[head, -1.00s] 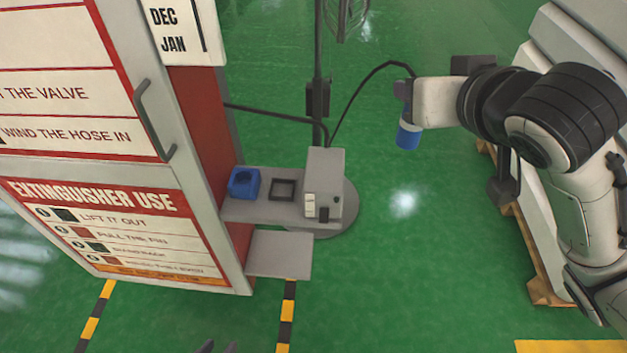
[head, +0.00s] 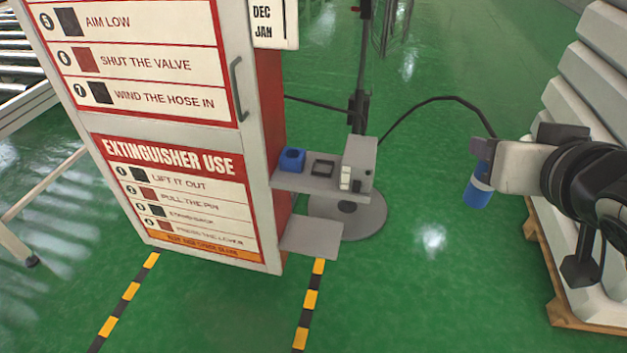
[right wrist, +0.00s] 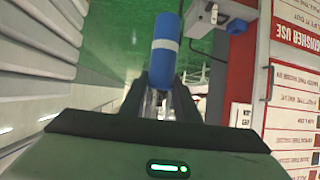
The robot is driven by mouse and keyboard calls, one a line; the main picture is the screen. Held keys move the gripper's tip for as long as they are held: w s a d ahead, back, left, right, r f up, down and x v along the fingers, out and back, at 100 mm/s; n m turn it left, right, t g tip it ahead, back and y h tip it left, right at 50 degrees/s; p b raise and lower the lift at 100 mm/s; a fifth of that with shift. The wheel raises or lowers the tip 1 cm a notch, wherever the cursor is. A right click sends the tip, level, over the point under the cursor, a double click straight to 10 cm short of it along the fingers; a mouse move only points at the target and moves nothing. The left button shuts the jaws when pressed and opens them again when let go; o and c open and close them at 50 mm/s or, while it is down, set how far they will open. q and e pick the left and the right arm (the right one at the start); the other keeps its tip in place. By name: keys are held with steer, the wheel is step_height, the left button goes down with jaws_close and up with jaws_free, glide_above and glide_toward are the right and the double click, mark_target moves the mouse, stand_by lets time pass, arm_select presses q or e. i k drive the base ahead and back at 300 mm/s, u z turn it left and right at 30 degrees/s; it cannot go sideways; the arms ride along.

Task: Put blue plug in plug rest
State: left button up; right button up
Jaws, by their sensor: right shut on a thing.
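In the right wrist view the plug (right wrist: 163,52) shows as a blue cylinder with a white band, between the fingers (right wrist: 160,100). A blue block with a round dark opening (head: 291,160), which looks like the plug rest, sits empty on the grey shelf (head: 300,183) beside the red cabinet side. My left gripper is not in view.
A square dark frame (head: 322,167) and a grey box (head: 357,165) stand on the shelf, right of the blue block. A lower grey plate (head: 312,238) juts out below. A post (head: 358,95) stands behind. Stacked white slabs (head: 585,90) are at right. Green floor between is clear.

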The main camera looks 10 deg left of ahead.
mark_target(323, 170)
steer(key=u, duration=0.8)
steer(key=i, duration=1)
steer(key=u, duration=0.05)
